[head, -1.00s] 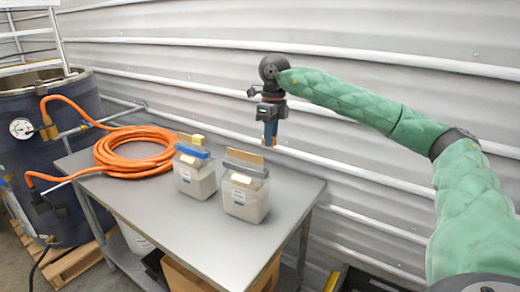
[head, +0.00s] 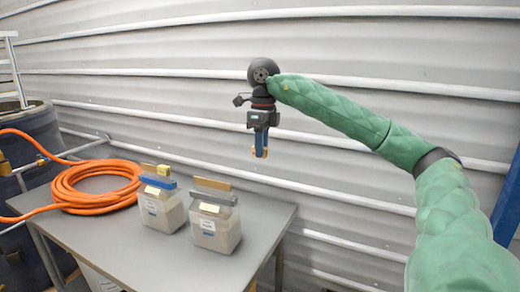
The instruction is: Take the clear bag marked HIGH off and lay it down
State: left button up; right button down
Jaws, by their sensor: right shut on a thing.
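Two clear bags of pale substrate stand upright side by side on the grey table. The left bag (head: 163,213) has a blue bar across its top and a yellow block above it. The right bag (head: 215,232) has a grey bar and a tan strip at its top. Both carry small labels, too small to read, so I cannot tell which is marked HIGH. My right gripper (head: 261,152) points down in the air, above and right of the bags and apart from them. It is shut on a small yellowish thing, mostly hidden by the blue fingers. My left gripper is out of view.
A coiled orange hose (head: 95,187) lies on the grey table (head: 110,240), left of the bags. A dark drum (head: 30,140) stands at the far left. A ribbed metal wall (head: 350,55) runs close behind. The table's front is clear.

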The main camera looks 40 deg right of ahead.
jog(key=shift+r+p, duration=1.05)
jog(key=shift+r, duration=0.65)
jog(key=shift+r+p, duration=1.15)
jog(key=shift+p, duration=0.05)
